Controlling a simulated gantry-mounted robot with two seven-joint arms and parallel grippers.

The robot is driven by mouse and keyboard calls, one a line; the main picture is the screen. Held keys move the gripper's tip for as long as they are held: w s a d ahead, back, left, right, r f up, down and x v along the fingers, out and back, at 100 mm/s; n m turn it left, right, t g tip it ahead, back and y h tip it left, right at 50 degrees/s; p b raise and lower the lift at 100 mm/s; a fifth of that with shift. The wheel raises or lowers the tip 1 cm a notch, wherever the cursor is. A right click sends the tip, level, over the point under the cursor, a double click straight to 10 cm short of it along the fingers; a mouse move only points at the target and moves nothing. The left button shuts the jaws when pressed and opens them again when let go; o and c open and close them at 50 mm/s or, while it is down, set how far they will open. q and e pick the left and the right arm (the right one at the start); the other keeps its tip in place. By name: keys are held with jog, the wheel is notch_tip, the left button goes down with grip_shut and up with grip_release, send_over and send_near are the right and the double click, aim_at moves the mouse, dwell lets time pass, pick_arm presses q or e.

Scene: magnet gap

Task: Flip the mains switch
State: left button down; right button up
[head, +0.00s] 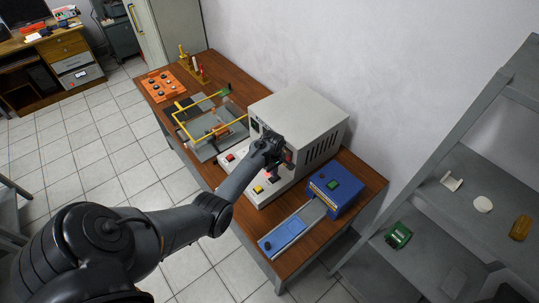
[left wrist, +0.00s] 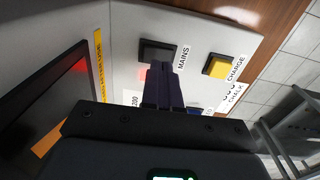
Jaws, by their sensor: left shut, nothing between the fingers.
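The mains switch (left wrist: 157,51) is a dark rocker beside a MAINS label on the light sloping panel in the left wrist view. A faint red glow shows on the panel just below it. My left gripper (left wrist: 166,78) is shut and empty, its fingertips right by the lower edge of the switch. I cannot tell whether they touch it. In the head view my left gripper (head: 271,163) is in front of the grey-white cabinet (head: 306,104), over its control panel, and hides part of it. My right gripper is not in view.
A yellow CHARGE button (left wrist: 218,67) sits beside the switch. A dark display (left wrist: 48,103) is at the left of the wrist view. On the wooden bench stand a blue device (head: 337,190), a yellow-framed apparatus (head: 207,121) and an orange board (head: 162,85). A shelf stands at the right.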

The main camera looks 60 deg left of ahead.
pick_arm(q)
notch_tip(320, 180, up, 2)
jog(key=shift+s+r+p, duration=0.1)
jog(key=shift+p, duration=0.55)
jog(key=shift+s+d+r, duration=0.1)
jog(key=shift+r, duration=0.15)
notch_tip(320, 180, up, 9)
jog(key=s, duration=0.1)
jog(key=shift+s+f, duration=0.15)
jog(key=shift+s, duration=0.2)
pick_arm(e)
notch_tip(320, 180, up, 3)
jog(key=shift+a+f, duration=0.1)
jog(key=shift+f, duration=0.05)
